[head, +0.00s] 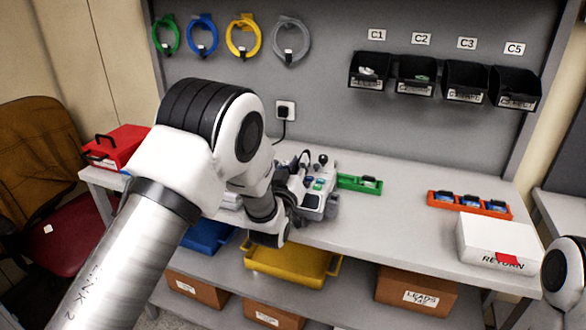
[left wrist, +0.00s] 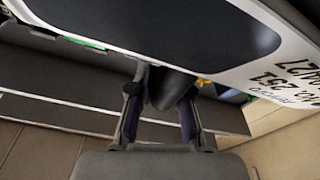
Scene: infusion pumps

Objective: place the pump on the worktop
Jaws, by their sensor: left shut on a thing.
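The pump (head: 318,200) is a grey-white device with small coloured keys, at the middle of the worktop (head: 395,220) in the head view. My left gripper (head: 291,208) is shut on it from the left and front, partly hidden by my arm. In the left wrist view, the pump's pale casing with a dark panel (left wrist: 170,22) fills the top. A dark rounded part of it lies between my two fingers (left wrist: 160,115). I cannot tell whether the pump touches the worktop or hangs just above it. My right gripper is not in view.
A green tray (head: 358,184) lies just behind the pump. An orange tray (head: 469,206) and a white RETURN box (head: 497,241) stand at the right, a red box (head: 117,147) at the left. A yellow bin (head: 292,264) is below. The worktop right of the pump is clear.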

